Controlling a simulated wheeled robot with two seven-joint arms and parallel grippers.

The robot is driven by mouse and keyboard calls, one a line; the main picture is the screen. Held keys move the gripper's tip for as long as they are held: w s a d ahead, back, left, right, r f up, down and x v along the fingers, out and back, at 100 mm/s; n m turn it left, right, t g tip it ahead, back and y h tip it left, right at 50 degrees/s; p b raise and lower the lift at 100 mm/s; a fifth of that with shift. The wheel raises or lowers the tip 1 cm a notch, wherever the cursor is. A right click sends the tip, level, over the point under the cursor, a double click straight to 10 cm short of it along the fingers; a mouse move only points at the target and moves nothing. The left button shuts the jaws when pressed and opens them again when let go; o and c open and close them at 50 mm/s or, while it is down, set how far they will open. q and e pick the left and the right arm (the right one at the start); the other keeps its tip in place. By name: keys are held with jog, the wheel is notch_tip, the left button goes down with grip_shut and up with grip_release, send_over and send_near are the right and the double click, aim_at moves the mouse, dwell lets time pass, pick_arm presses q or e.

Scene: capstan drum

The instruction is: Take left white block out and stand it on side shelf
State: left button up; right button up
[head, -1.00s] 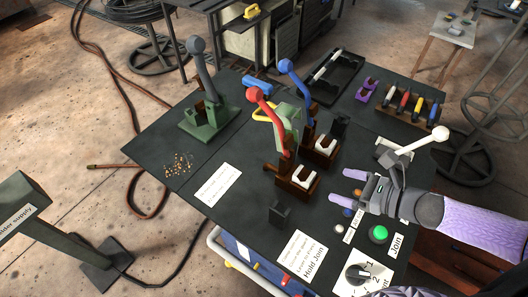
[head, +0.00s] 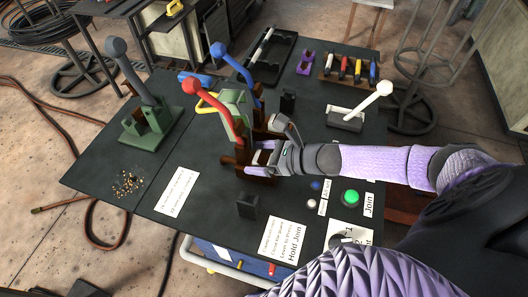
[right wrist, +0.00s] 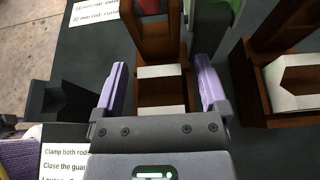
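The left white block (right wrist: 160,71) sits in a brown wooden holder (right wrist: 163,35) in the right wrist view. Its two white ends show, with a brown gap between them. My right gripper (right wrist: 160,88) is open, with one purple finger on each side of the block; whether either touches it I cannot tell. In the head view my right gripper (head: 262,156) is over the front brown holder and mostly hides the block. A second white block (right wrist: 292,82) sits in another brown holder to the right in the right wrist view. My left gripper is not in view. I cannot make out the side shelf.
Red (head: 191,86) and blue (head: 218,50) levers stand just behind the holders. A black block (head: 247,205) stands in front of them. A white-handled lever (head: 383,88) and a green button (head: 351,197) are to the right.

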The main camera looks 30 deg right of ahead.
grip_shut()
dwell(0.3)
